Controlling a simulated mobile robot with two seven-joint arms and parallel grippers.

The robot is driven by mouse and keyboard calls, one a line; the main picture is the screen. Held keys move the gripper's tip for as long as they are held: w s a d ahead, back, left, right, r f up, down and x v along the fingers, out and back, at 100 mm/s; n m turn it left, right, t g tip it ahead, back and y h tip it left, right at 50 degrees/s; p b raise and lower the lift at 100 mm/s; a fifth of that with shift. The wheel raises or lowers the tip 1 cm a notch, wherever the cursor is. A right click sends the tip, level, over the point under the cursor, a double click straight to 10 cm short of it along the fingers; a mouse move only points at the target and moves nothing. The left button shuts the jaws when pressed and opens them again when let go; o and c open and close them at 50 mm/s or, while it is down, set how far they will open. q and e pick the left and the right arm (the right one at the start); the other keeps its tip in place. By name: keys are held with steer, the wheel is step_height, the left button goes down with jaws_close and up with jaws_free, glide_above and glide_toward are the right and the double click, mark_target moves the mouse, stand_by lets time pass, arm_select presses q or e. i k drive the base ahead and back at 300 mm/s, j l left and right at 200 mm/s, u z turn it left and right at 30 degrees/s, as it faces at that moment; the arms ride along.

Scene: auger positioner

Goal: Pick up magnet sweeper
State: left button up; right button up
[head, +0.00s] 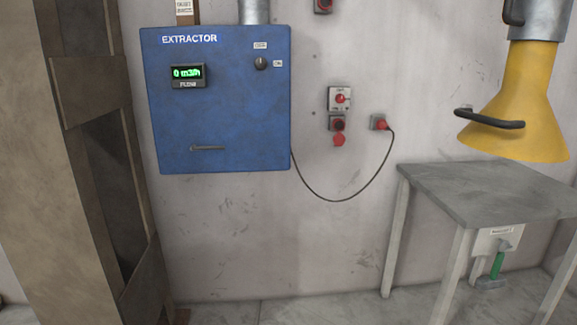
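A tool with a green handle (497,265) and grey ends hangs at the right of the head view, below the tabletop. It appears to be the magnet sweeper. It hangs upright, slightly tilted, in front of a small white plate (487,241) with a label too small to read surely. Its wider grey lower end is close to the floor in the picture. Neither of my grippers is in view.
A grey table (485,188) stands against the wall, its legs around the tool. A yellow extractor hood (520,105) with a black handle hangs above it. A blue extractor box (220,125) is on the wall, its cable reaching a red plug (381,124). A brown pillar (75,160) stands left.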

mark_target(495, 279)
steer(key=z, duration=1.35)
steer(key=i+l+u, duration=0.1)
steer(key=i+l, duration=0.2)
steer(key=i+l+u, duration=0.1)
steer(key=i+l, duration=0.15)
steer(key=i+l+u, duration=0.1)
steer(key=i+l, duration=0.15)
steer(key=l, duration=0.15)
steer(key=i+l+u, duration=0.1)
steer(key=i+l, duration=0.15)
steer(key=i+l+u, duration=0.15)
steer(key=l, duration=0.35)
steer(key=i+l+u, duration=0.1)
steer(key=i+l, duration=0.15)
steer(key=l, duration=0.15)
steer(key=i+l+u, duration=0.1)
steer(key=l, duration=0.3)
steer(key=i, duration=0.1)
